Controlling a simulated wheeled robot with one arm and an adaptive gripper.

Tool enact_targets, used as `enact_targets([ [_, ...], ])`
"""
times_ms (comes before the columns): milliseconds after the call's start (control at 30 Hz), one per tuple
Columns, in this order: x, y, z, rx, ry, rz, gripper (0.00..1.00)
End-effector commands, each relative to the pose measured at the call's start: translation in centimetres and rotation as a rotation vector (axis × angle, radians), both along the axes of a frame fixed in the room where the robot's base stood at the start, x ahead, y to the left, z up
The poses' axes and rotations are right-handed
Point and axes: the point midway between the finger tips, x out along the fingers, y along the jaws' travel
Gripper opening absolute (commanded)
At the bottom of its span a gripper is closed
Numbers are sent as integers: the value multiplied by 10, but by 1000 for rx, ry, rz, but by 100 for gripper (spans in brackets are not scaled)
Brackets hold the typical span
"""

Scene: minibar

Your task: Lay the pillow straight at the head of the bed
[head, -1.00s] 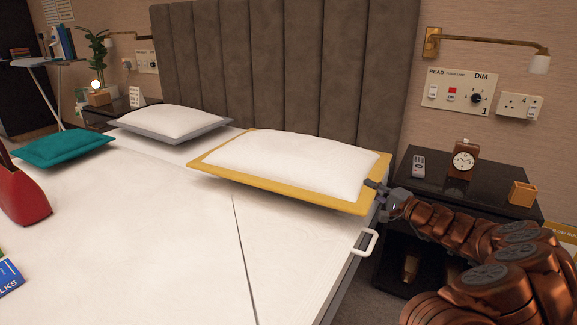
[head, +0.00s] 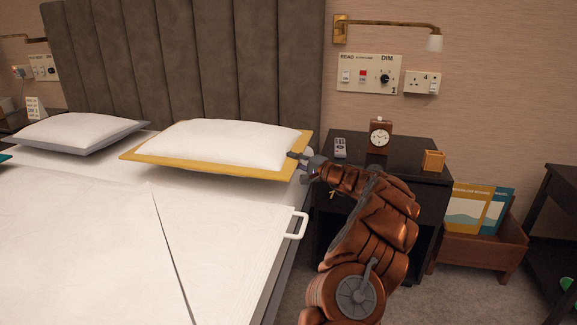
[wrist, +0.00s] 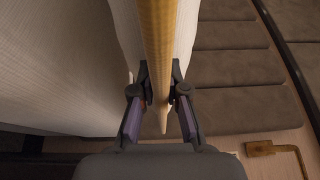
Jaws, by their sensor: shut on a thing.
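The white pillow with a yellow border (head: 218,142) is at the headboard end of the bed, on its right side. Its long side runs roughly along the headboard (head: 190,60). My gripper (head: 298,157) is shut on the pillow's right edge, beside the bedside table. In the wrist view the yellow border (wrist: 157,45) runs between the two fingers (wrist: 160,92). I cannot tell whether the pillow's underside touches the bed (head: 80,215) all along. The far side of the pillow is hidden.
A second white pillow with a grey border (head: 80,132) lies on the left side. A white handle (head: 297,225) sticks out at the bed's right edge.

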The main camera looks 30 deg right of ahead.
Motion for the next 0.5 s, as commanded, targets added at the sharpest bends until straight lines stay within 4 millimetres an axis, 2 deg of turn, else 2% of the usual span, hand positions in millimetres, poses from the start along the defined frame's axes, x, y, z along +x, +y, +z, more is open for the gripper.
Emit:
enact_targets([
  [233, 27, -9, -5, -1, 1, 2, 0],
  [500, 46, -17, -4, -1, -1, -1, 0],
])
